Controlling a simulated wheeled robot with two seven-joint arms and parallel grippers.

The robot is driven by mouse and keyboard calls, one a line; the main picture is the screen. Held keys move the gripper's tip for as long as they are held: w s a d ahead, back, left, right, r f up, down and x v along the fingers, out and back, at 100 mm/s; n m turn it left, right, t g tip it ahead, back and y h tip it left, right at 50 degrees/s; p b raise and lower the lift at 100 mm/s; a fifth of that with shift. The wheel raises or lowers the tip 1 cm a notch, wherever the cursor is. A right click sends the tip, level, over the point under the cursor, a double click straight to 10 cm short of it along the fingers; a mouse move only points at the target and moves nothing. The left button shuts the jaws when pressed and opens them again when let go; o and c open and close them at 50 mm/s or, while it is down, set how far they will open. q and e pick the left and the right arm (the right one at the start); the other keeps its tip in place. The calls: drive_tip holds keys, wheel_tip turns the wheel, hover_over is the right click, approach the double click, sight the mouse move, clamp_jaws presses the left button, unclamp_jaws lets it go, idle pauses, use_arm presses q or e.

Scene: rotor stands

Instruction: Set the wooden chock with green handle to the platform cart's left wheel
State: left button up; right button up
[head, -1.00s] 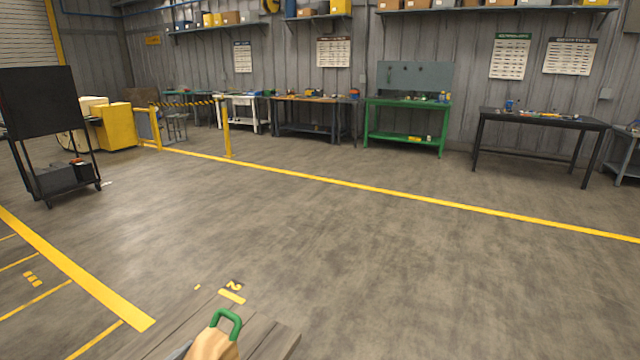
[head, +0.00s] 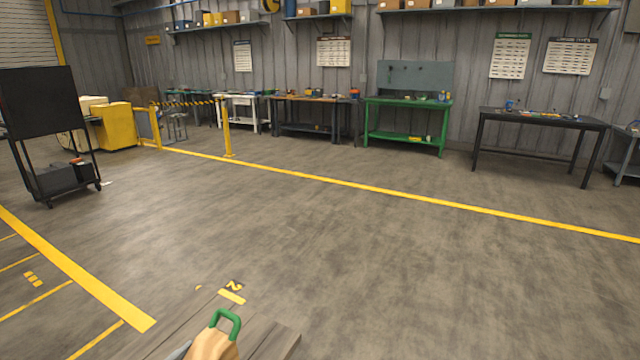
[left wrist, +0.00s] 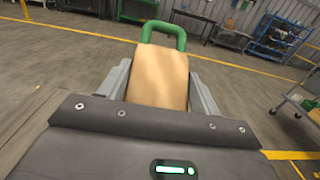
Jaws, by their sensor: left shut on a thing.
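The wooden chock (head: 213,346) with its green handle (head: 229,321) shows at the bottom of the head view, over a grey plank surface. In the left wrist view the chock (left wrist: 158,78) sits between the two grey fingers of my left gripper (left wrist: 160,88), which is shut on its wooden body. The green handle (left wrist: 163,32) points away from the gripper. In the head view only a sliver of grey finger shows beside the chock. My right gripper is not in view. I cannot identify the platform cart or its left wheel for certain.
The plank surface (head: 268,340) fills the bottom centre. Open concrete floor lies beyond it, crossed by a yellow line (head: 380,194). A black wheeled stand (head: 38,110) is at the left. A green workbench (head: 405,104) and a dark table (head: 540,119) stand along the far wall.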

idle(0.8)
use_arm(q)
drive_tip(key=d+r+m+g+h, duration=0.3)
drive_tip(key=d+m+g+h, duration=0.1)
drive_tip(key=d, duration=0.3)
drive_tip(key=d+r+m+g+h, duration=0.4)
drive_tip(key=d+g, duration=0.1)
drive_tip(key=d, duration=0.3)
drive_tip(key=shift+r, duration=0.3)
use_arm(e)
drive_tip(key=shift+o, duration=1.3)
